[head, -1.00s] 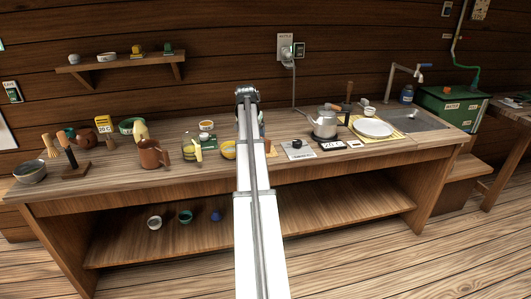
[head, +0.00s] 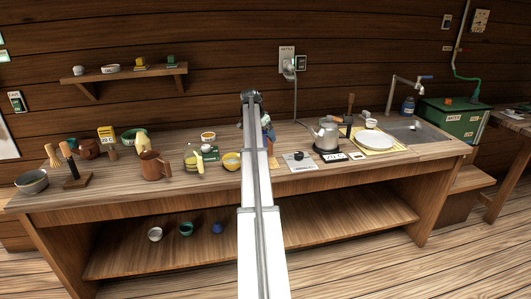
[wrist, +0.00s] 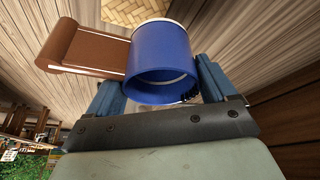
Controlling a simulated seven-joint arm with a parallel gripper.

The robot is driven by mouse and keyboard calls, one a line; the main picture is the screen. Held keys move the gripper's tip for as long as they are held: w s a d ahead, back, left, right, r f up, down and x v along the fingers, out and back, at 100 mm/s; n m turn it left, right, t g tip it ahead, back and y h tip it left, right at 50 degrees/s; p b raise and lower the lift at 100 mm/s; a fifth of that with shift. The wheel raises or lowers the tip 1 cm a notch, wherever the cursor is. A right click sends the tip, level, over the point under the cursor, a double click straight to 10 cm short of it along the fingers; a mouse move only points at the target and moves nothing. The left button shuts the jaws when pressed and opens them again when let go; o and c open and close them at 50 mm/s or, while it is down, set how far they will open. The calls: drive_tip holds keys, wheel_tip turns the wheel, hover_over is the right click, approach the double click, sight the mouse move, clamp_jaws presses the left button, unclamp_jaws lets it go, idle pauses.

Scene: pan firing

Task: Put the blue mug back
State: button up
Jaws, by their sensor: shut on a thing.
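The blue mug (wrist: 160,55) is between the two blue fingers of my gripper (wrist: 160,88) in the wrist view, with its open rim toward the camera. My gripper is shut on it. A brown, flat-sided piece (wrist: 85,48) meets the mug's left side; I cannot tell whether it is the mug's handle. In the head view my arm hides most of the gripper and mug. Only a bit of blue shows just right of the arm, over the worktop (head: 215,180).
A kettle (head: 328,134) and a white plate (head: 372,140) stand to the right. Small cups (head: 186,229) sit on the lower shelf (head: 130,255), whose right part is clear.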

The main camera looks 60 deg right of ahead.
drive_tip(key=shift+f, duration=3.6)
drive_tip(key=shift+f, duration=0.1)
drive_tip(key=o, duration=0.9)
drive_tip(key=v, duration=1.2)
